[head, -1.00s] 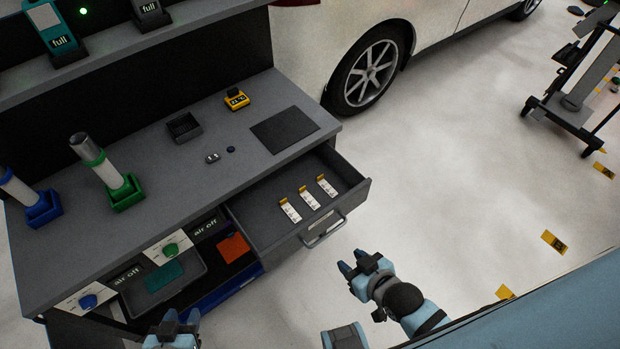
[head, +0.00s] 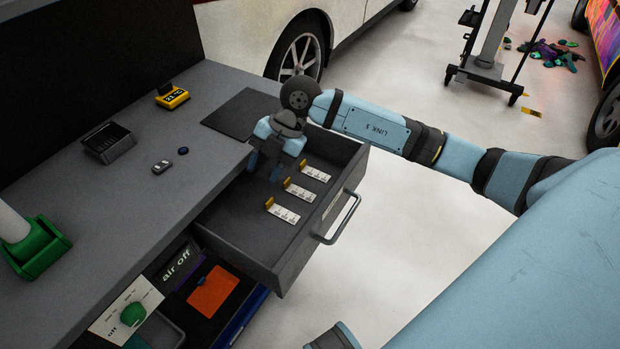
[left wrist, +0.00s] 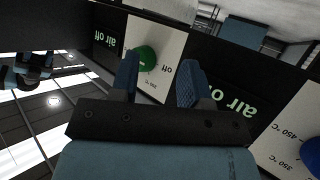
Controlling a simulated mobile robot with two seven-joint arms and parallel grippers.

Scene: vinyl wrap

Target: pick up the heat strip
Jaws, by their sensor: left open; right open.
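Three white strips with yellow ends lie side by side in the open drawer (head: 240,222): a far strip (head: 315,173), a middle strip (head: 301,192) and a near strip (head: 284,212). I cannot tell which is the heat strip. My right gripper (head: 264,167) is open, over the far left part of the drawer, left of the strips and apart from them. Its fingers point down and are partly hidden by its own wrist. My left gripper (left wrist: 158,82) shows only in the left wrist view, open and empty, facing the air-off panels.
The drawer handle (head: 342,220) sticks out to the right. The worktop carries a dark mat (head: 240,112), a small tray (head: 112,145), a yellow device (head: 172,97) and a green holder (head: 38,250). A lower compartment holds an orange sheet (head: 213,290).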

